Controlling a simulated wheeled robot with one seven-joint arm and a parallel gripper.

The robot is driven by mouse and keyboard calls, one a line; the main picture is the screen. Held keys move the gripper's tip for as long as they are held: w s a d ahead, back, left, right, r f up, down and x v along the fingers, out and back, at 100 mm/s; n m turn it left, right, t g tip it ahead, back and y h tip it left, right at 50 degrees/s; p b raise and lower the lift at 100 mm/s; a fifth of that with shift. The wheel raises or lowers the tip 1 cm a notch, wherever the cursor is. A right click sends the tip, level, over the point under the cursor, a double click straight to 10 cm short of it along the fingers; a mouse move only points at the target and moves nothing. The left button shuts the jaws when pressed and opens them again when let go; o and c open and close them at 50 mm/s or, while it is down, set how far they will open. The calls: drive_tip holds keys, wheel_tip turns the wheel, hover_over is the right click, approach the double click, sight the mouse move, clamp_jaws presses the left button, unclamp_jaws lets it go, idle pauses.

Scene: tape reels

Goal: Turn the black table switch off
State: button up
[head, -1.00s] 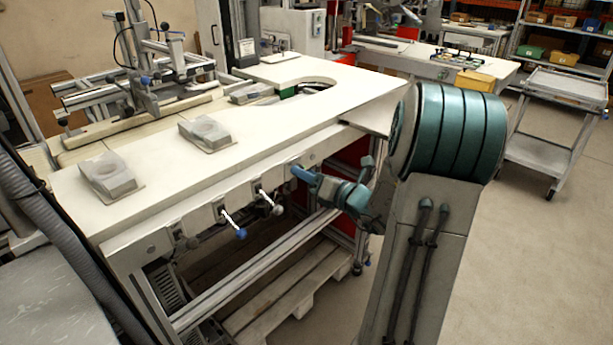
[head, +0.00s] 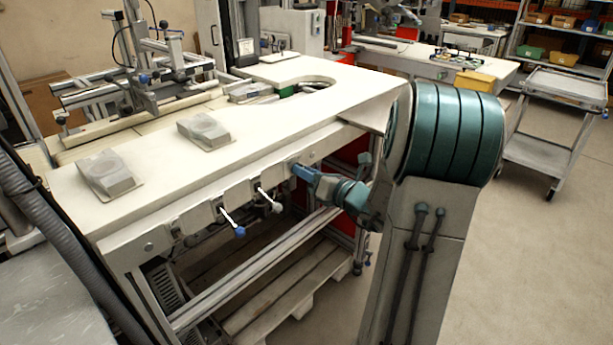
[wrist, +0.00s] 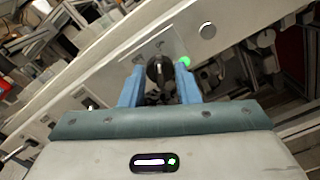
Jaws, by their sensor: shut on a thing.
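The black table switch (wrist: 158,69) shows in the wrist view as a dark round knob on a light plate on the table's front rail. My gripper (wrist: 160,78) has its two blue fingers on either side of the knob and is shut on it. A small green light (wrist: 185,62) shows beside the right fingertip. In the head view my gripper (head: 300,171) touches the front rail below the tabletop, right of two levers. The switch is hidden there behind the fingers, and I cannot read its setting.
A blue-tipped lever (head: 232,222) and a white-tipped lever (head: 267,197) stick out of the front rail to the left. The cream tabletop (head: 270,130) is above. A grey cart (head: 545,143) stands to the right, with open floor before it.

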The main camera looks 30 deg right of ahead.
drive_tip(key=shift+s+a+f+n+b, duration=0.1)
drive_tip(key=shift+n+b, duration=3.05)
drive_tip(key=shift+b, duration=0.45)
drive_tip(key=shift+a+f+n+b, duration=0.1)
drive_tip(key=shift+n+b, duration=3.05)
drive_tip(key=shift+b, duration=0.45)
drive_tip(key=shift+r, duration=0.15)
drive_tip(key=o, duration=1)
drive_tip(key=shift+c, duration=0.2)
drive_tip(key=shift+s+d, duration=0.1)
drive_tip(key=p+v, duration=0.2)
drive_tip(key=v, duration=1.1)
drive_tip(key=shift+s, duration=0.3)
